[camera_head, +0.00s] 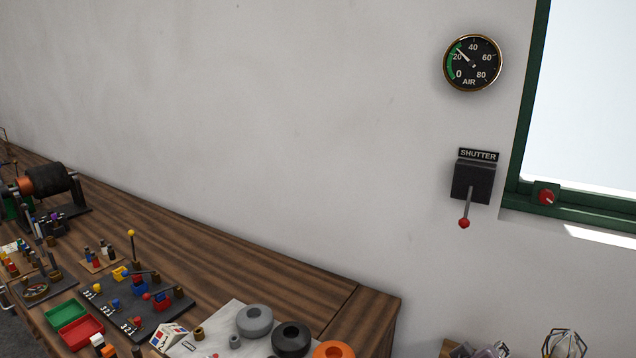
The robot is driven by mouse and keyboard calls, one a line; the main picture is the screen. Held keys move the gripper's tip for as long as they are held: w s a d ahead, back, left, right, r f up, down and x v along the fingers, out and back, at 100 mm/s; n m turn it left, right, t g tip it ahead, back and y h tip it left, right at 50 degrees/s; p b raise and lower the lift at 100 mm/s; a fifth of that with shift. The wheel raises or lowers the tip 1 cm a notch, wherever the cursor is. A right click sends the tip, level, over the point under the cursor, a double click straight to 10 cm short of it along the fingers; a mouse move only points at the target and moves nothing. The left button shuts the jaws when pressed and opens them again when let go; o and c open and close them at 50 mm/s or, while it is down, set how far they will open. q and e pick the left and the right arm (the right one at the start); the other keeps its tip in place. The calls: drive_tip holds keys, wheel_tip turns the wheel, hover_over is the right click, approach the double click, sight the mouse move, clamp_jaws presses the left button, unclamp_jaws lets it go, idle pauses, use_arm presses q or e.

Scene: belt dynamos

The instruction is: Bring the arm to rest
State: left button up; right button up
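Neither of my grippers shows in the head view, and I can make out no part of my arms. The view takes in a grey wall and a wooden workbench (245,258) that runs from the left edge to the lower middle. A shutter box (473,182) with a red-knobbed lever hangs on the wall at right. The lever points down. A round air gauge (473,63) is above it, its needle near 20.
Bench items include a dark motor-like machine (48,183), a black board (128,307) with coloured parts, a red tray (82,333), a green tray (65,314), and grey (255,319), black (291,338) and orange (333,350) rings. A green-framed window (524,100) is at right.

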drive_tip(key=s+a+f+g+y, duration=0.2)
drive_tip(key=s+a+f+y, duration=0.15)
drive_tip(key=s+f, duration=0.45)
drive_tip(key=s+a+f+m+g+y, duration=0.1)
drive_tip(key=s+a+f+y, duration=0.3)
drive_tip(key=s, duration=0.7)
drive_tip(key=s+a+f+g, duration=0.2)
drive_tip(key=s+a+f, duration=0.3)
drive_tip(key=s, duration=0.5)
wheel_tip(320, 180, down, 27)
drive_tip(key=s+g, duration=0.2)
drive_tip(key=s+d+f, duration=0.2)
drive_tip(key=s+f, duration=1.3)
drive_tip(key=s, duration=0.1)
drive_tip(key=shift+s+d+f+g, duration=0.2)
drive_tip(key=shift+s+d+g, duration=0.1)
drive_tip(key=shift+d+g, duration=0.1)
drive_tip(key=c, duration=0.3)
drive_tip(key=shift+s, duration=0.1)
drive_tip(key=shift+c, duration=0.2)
